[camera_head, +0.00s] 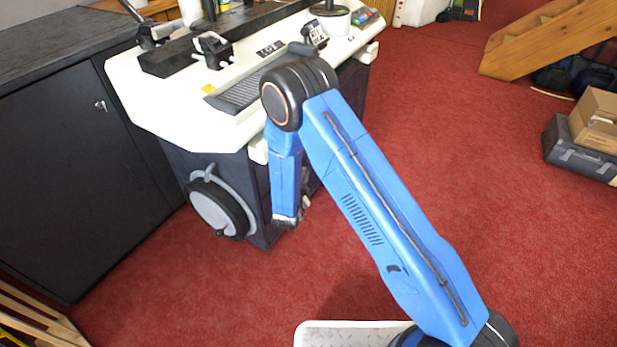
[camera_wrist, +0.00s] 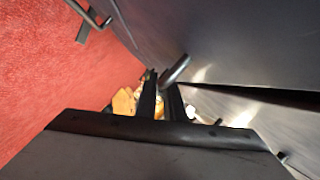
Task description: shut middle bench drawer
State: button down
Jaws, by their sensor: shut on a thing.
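The bench (camera_head: 195,105) stands at upper left in the head view, with a pale top on a dark cabinet. Its drawer side is mostly hidden behind my blue arm. My gripper (camera_wrist: 160,88) shows in the wrist view with two dark fingers close together. They are shut on a grey bar handle (camera_wrist: 176,68) of a dark drawer front (camera_wrist: 225,40). A dark gap runs beside this front, along the neighbouring panel (camera_wrist: 215,103). I cannot tell from these views which drawer it is or how far out it stands.
A round black wheel (camera_head: 222,208) sticks out of the bench's near end. A dark cabinet (camera_head: 75,160) stands at left. A cardboard box (camera_head: 595,120) rests on a grey case (camera_head: 580,155) at far right, below wooden stairs (camera_head: 545,40). Red carpet right of the bench is clear.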

jog(key=c, duration=1.9)
grip_release()
jog(key=shift+w+a, duration=0.1)
jog(key=shift+a, duration=0.15)
jog(key=shift+o, duration=0.2)
jog(key=v, duration=1.7)
jog(key=shift+s+d, duration=0.15)
jog(key=shift+s, duration=0.1)
